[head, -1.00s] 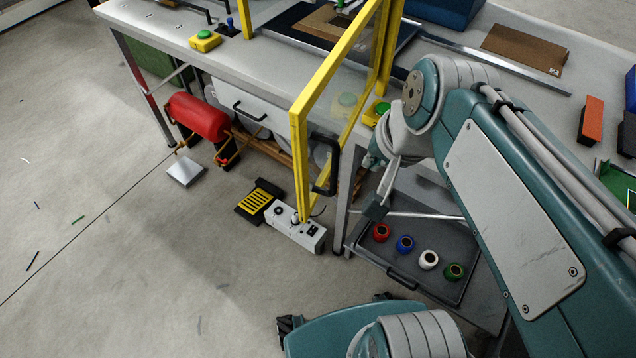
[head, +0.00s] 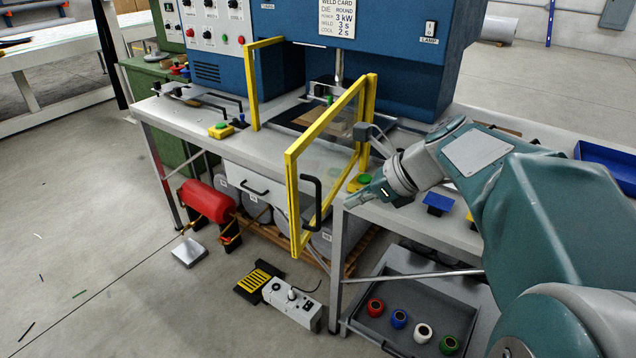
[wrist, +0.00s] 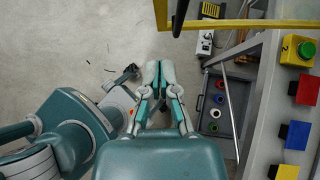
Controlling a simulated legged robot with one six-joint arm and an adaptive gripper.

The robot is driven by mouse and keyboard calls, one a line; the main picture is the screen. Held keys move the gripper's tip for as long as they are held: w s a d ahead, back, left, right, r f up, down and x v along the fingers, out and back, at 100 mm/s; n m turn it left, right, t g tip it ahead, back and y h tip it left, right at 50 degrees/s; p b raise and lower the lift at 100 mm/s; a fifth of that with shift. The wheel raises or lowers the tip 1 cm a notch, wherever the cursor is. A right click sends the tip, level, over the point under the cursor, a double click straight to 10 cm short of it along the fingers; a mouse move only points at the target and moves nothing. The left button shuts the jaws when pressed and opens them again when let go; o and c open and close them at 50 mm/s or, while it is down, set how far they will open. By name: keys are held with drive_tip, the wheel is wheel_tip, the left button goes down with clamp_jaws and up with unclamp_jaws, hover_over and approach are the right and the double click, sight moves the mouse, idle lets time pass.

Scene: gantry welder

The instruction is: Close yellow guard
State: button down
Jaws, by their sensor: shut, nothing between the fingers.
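The yellow guard (head: 291,190) is a yellow frame with a clear panel. It stands swung open, sticking out past the bench front from its hinge post at the right side of the press opening. Its black handle (head: 313,203) is on the outer free edge. The guard's yellow edge (wrist: 235,24) and black handle (wrist: 181,16) also show at the top of the wrist view. My gripper (head: 348,203) is shut and empty, to the right of the handle and apart from it in the head view. In the wrist view my gripper (wrist: 158,66) is below and left of the handle, over the floor.
The bench (head: 215,141) carries green-button boxes, one (head: 221,130) left of the guard. A tray (head: 375,332) with several coloured spools sits low on the right. A red tank (head: 207,201), a pedal (head: 258,280) and a grey box (head: 292,303) are below.

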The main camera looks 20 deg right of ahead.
sight(294, 214)
drive_tip(key=x, duration=0.3)
drive_tip(key=a+r+x, duration=0.1)
drive_tip(key=x, duration=0.5)
drive_tip(key=shift+w+a, duration=0.3)
drive_tip(key=shift+a, duration=0.1)
drive_tip(key=shift+w+a+r, duration=0.1)
drive_tip(key=shift+w+a, duration=0.3)
drive_tip(key=shift+w, duration=0.25)
drive_tip(key=shift+a, duration=0.2)
